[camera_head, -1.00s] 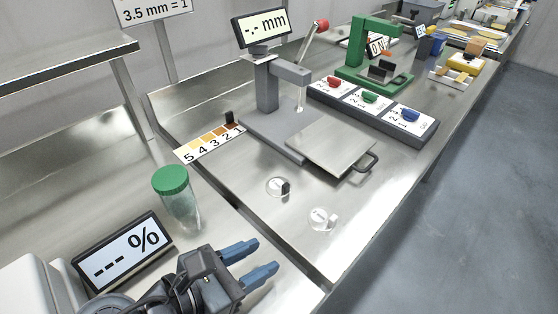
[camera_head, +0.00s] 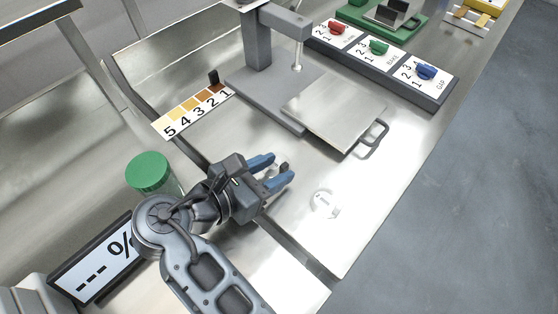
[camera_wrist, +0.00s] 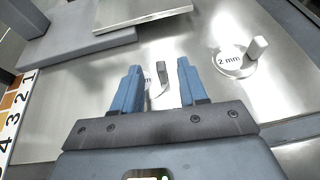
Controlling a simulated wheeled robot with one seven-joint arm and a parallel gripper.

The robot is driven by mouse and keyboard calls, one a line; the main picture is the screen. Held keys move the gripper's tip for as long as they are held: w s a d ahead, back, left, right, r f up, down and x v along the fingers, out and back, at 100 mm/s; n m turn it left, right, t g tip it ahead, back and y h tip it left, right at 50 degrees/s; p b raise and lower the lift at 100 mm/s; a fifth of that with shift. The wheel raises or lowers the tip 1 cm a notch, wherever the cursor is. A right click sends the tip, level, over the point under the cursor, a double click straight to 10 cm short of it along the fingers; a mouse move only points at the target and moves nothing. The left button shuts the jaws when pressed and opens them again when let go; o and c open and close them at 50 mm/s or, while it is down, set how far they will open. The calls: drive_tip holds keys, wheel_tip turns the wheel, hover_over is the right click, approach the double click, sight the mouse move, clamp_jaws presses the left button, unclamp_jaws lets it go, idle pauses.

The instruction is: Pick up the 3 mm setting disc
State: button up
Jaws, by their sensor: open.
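A clear disc (camera_wrist: 149,84) with an upright knob lies flat on the steel bench, between my gripper's fingers in the wrist view. Its label shows only "mm"; the number is hidden behind the left finger. In the head view its dark knob (camera_head: 284,167) shows at the fingertips. My gripper (camera_head: 275,169) is open, with blue fingers on either side of the knob; I cannot tell whether they touch it. A second clear disc (camera_head: 324,204) lies to the right; in the wrist view it (camera_wrist: 229,62) reads "2 mm" and has a light grey knob.
A grey stand with a steel plate (camera_head: 340,110) and handle is beyond the discs. A colour scale (camera_head: 192,111) lies to the left. A green-lidded jar (camera_head: 149,172) and a "--- %" display (camera_head: 92,270) are near my arm.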

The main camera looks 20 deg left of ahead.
drive_tip(key=shift+x, duration=0.9)
clamp_jaws()
